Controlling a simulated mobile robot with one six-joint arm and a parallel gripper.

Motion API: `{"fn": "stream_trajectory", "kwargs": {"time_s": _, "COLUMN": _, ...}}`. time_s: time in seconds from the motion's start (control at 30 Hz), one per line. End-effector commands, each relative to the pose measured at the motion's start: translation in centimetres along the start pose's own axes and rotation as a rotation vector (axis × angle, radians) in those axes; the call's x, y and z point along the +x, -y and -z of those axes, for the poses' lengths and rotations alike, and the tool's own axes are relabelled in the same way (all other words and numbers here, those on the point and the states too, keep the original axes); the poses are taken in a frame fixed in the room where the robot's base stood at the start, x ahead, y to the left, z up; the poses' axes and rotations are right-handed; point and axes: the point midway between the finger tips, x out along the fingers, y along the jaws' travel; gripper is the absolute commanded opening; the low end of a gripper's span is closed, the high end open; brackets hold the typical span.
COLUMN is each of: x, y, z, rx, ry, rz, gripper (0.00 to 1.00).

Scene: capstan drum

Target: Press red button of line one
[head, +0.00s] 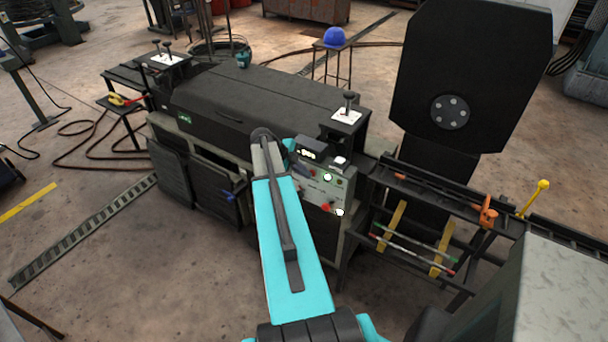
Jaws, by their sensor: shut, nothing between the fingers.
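A grey control panel (312,188) is on the right front of the dark machine (250,100). A red button (326,207) shows low on the panel, near a bright round lamp or button (340,212). Another bright round one (327,177) sits higher up. The labels are too small to read, so I cannot tell which row is line one. My teal arm reaches up from the bottom of the head view and covers the panel's left part. My gripper is not visible; the arm hides whatever lies behind its far end.
A black box with a small display (309,153) sits above the panel. A lever on a white plate (346,115) stands behind it. A rack with rods (415,245) and a tall black plate (470,75) stand on the right. Floor at the lower left is mostly clear.

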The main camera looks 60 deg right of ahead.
Motion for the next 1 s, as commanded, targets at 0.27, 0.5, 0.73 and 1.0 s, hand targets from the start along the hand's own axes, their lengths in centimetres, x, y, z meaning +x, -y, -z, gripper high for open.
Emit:
{"fn": "stream_trajectory", "kwargs": {"time_s": 0.27, "x": 0.8, "y": 0.7, "z": -0.2, "rx": 0.002, "ry": 0.001, "rz": 0.001, "gripper": 0.0}}
{"fn": "stream_trajectory", "kwargs": {"time_s": 0.5, "x": 1.1, "y": 1.6, "z": -0.1, "rx": 0.001, "ry": 0.001, "rz": 0.002, "gripper": 0.0}}
{"fn": "stream_trajectory", "kwargs": {"time_s": 0.73, "x": 1.0, "y": 2.0, "z": 0.1, "rx": 0.001, "ry": 0.0, "rz": 0.006, "gripper": 0.0}}
{"fn": "stream_trajectory", "kwargs": {"time_s": 1.0, "x": 1.0, "y": 2.0, "z": 0.1, "rx": 0.002, "ry": -0.001, "rz": 0.007, "gripper": 0.0}}
